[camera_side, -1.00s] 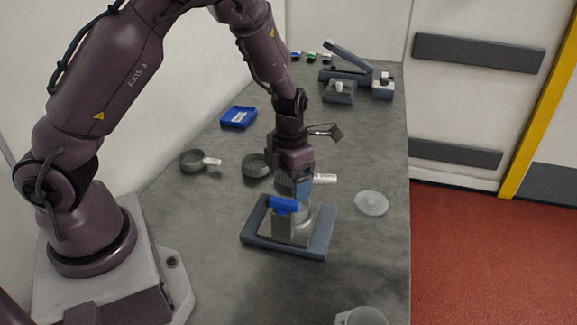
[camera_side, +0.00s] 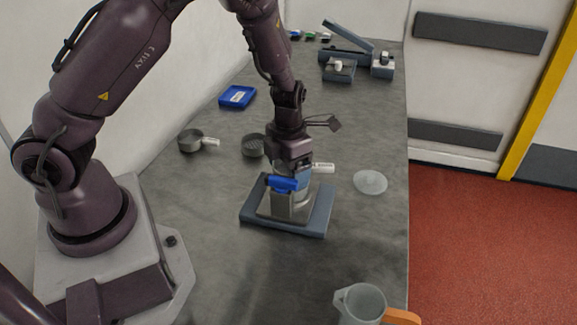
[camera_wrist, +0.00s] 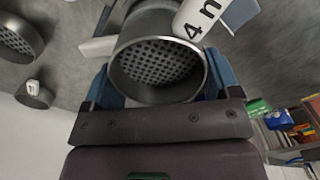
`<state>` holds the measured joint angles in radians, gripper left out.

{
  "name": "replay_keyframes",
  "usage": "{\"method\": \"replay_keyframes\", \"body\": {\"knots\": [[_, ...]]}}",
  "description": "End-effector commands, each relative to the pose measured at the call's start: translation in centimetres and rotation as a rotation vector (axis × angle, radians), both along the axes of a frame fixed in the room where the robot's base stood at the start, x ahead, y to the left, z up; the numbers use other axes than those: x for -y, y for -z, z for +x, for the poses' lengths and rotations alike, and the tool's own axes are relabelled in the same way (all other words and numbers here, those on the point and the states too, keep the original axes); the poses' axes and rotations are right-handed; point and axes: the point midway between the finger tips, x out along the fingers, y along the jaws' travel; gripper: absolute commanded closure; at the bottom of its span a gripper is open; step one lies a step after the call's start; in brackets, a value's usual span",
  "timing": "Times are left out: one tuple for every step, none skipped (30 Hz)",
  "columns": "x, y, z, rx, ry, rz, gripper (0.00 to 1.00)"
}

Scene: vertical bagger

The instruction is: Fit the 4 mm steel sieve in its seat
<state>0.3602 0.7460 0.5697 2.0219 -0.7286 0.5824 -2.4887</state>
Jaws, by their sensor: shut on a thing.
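The 4 mm sieve is a round grey steel cup with a perforated floor (camera_wrist: 158,62), and its white tab (camera_wrist: 202,15) carries partly visible "4 m" lettering. My gripper (camera_side: 292,165) is shut on it, with blue fingers on either side of its rim in the wrist view. In the side view the tab (camera_side: 323,168) sticks out to the right of my fingers; the sieve body is mostly hidden. It is directly over the steel seat unit (camera_side: 290,207), which has a blue handle (camera_side: 284,184) and stands on a blue-grey base plate (camera_side: 257,215). I cannot tell whether the sieve touches the seat.
Two other sieves (camera_side: 190,141) (camera_side: 254,146) stand left of my gripper. A blue tray (camera_side: 238,97) lies further back. A clear disc (camera_side: 370,182) lies right of the base plate. A jug (camera_side: 362,303) with an orange handle stands in front. Hinged equipment (camera_side: 348,62) is at the back.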

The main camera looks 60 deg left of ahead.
Motion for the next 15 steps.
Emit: {"method": "replay_keyframes", "body": {"knots": [[-0.01,-0.01,0.01,0.0,0.0,0.0,0.45],[-0.01,-0.01,0.01,0.0,0.0,0.0,0.45],[-0.01,-0.01,0.01,0.0,0.0,0.0,0.45],[-0.01,-0.01,0.01,0.0,0.0,0.0,0.45],[-0.01,-0.01,0.02,0.0,0.0,0.0,0.45],[0.0,-0.01,0.03,0.0,0.0,0.001,0.45],[-0.01,-0.01,0.03,0.0,0.001,0.0,0.45],[-0.01,-0.01,0.03,0.0,0.0,0.0,0.45],[-0.01,-0.01,0.03,0.0,0.0,0.0,0.45],[-0.01,-0.01,0.03,0.0,0.0,0.0,0.45],[-0.01,0.0,0.03,0.0,0.0,0.0,0.45],[-0.01,0.05,0.03,0.0,0.0,0.0,0.45],[-0.01,0.12,0.02,0.0,0.0,0.0,0.45],[-0.02,0.21,0.02,-0.001,0.0,0.0,0.45],[-0.02,0.34,0.01,-0.001,0.0,0.0,0.45]]}}
